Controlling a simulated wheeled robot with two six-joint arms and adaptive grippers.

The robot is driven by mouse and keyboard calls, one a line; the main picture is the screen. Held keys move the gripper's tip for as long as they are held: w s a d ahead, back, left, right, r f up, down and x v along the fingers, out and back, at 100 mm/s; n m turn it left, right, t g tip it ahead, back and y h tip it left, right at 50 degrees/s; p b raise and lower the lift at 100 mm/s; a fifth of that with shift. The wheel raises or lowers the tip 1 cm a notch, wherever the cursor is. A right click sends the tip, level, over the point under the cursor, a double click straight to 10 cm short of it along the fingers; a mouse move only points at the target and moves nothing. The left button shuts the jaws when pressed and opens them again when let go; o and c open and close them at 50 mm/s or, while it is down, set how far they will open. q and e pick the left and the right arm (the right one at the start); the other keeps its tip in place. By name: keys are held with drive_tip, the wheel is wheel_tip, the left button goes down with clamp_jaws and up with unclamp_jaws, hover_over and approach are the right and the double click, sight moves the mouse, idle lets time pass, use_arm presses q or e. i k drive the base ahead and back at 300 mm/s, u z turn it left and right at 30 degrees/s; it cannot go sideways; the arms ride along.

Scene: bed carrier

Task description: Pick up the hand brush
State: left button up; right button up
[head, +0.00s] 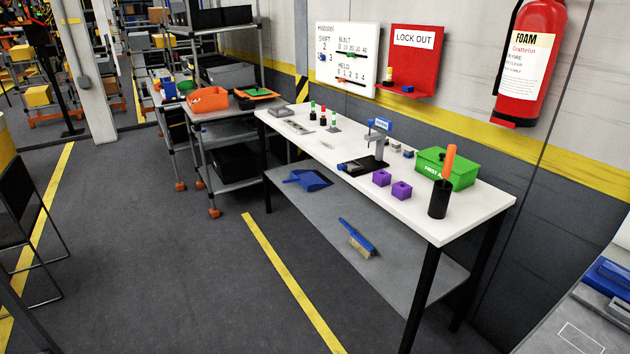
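The hand brush (357,238) lies on the grey lower shelf (405,276) of the white-topped workbench. It has a blue handle and pale bristles, and the bristle end points toward the lower right. A blue dustpan (307,180) lies on the same shelf, farther back to the left. Neither of my grippers shows in the head view.
The white bench top (440,222) overhangs the shelf, and a black front leg (420,297) stands right of the brush. A black cup (438,198), purple blocks (381,178) and a green first-aid box (446,168) stand on top. The floor in front is clear.

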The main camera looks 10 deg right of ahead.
sight(364, 243)
drive_tip(key=i, duration=2.75)
drive_tip(key=z, duration=0.6)
